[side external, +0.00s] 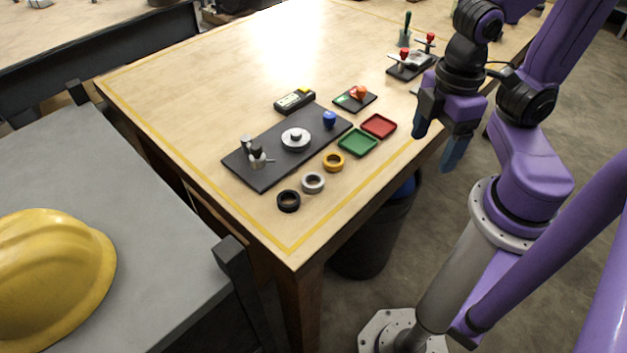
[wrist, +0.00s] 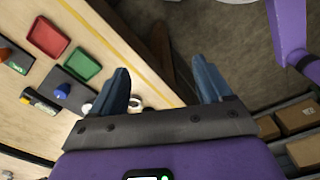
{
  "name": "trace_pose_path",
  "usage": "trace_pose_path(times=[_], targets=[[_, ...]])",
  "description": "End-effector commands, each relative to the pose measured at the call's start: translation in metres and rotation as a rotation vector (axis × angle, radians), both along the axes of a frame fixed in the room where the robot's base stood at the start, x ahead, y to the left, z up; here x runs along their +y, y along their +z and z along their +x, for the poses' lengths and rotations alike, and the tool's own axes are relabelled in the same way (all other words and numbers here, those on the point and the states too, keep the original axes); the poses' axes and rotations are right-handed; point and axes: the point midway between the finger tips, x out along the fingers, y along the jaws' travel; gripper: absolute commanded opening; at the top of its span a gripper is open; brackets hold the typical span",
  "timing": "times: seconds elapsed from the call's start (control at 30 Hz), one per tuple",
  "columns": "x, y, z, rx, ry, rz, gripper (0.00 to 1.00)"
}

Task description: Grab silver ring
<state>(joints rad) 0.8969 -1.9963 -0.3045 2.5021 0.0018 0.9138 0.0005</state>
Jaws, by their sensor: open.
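The silver ring (side external: 313,183) lies flat on the wooden table near its front edge, between a black ring (side external: 288,201) and a gold ring (side external: 333,161). My gripper (side external: 436,146) is open and empty, up and to the right of the rings, by the table's edge and well apart from them. In the wrist view my gripper (wrist: 166,85) shows its two blue fingers spread wide. A pale ring (wrist: 135,103) shows partly beside the left finger; I cannot tell for certain which ring it is.
A black plate (side external: 270,172) with a silver disc (side external: 295,138), a metal clamp and a blue knob (side external: 329,118) lies behind the rings. Green (side external: 358,142) and red (side external: 379,125) trays lie right of it. The table's front corner is clear.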

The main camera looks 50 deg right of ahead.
Motion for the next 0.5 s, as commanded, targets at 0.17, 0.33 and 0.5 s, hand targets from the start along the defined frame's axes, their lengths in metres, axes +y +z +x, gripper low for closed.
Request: trace_pose_path(times=[0.17,0.33,0.5], targets=[[0.001,0.000,0.002,0.001,-0.019,0.000,0.78],[0.011,0.005,0.017,0.007,-0.226,0.000,0.78],[0.029,0.012,0.047,0.016,-0.627,0.000,0.78]])
